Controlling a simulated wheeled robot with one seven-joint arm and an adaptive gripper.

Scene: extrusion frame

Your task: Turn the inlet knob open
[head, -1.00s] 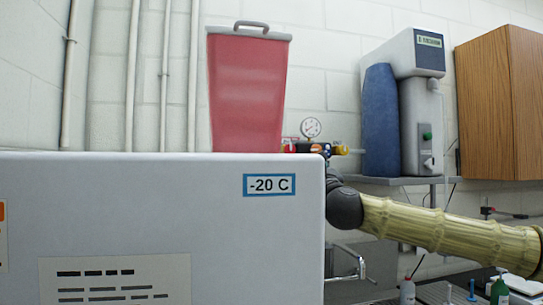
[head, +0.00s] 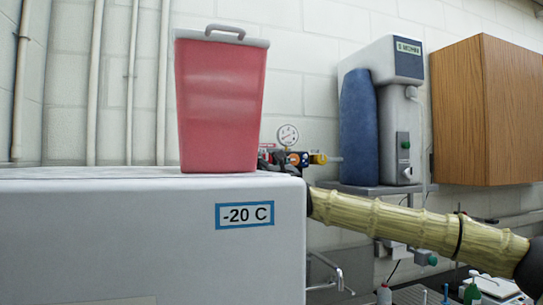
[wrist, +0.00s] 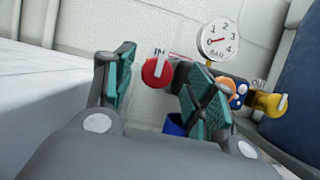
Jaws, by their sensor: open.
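The red inlet knob (wrist: 155,73), under an "IN" label, shows in the wrist view with its pale bar tilted slightly from upright. It appears between the teal pads of my gripper (wrist: 158,68), which is open with nothing held. Whether the pads are level with the knob in depth I cannot tell. A round pressure gauge (wrist: 217,41) stands right of the knob, and its red needle points left near 1. In the head view the gauge (head: 288,135) shows above the freezer's corner, and my gripper is mostly hidden behind the freezer.
A yellow knob (wrist: 270,103) labelled "OUT" is at the right. A white freezer (head: 130,230) marked -20 C blocks the lower left, with a red bin (head: 220,105) on top. A shelf-mounted unit (head: 385,110) and wooden cabinet (head: 485,110) are right.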

